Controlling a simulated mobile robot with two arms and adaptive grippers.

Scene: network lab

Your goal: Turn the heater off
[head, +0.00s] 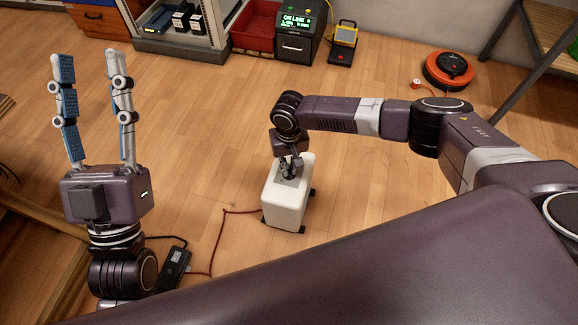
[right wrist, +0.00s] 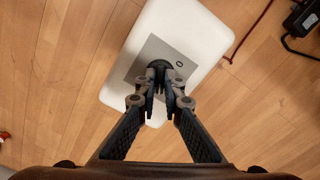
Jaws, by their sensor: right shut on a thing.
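The heater (head: 285,207) is a white, rounded box standing on the wooden floor in the middle of the head view. In the right wrist view the heater (right wrist: 190,30) shows a grey panel on its top with a dark round knob (right wrist: 158,66) and a small mark beside it. My right gripper (head: 290,172) reaches down onto the heater's top. In the right wrist view its fingertips are closed around the knob. Which way the knob points is hard to tell. My left gripper (head: 90,62) points up at the left, open and empty, away from the heater.
A red cord (head: 222,235) runs from the heater to a black power strip (head: 174,268) on the floor. Behind stand a red bin (head: 254,24), a dark unit with a lit display (head: 297,30), a yellow lamp (head: 345,36) and an orange robot vacuum (head: 449,69). Floor around the heater is clear.

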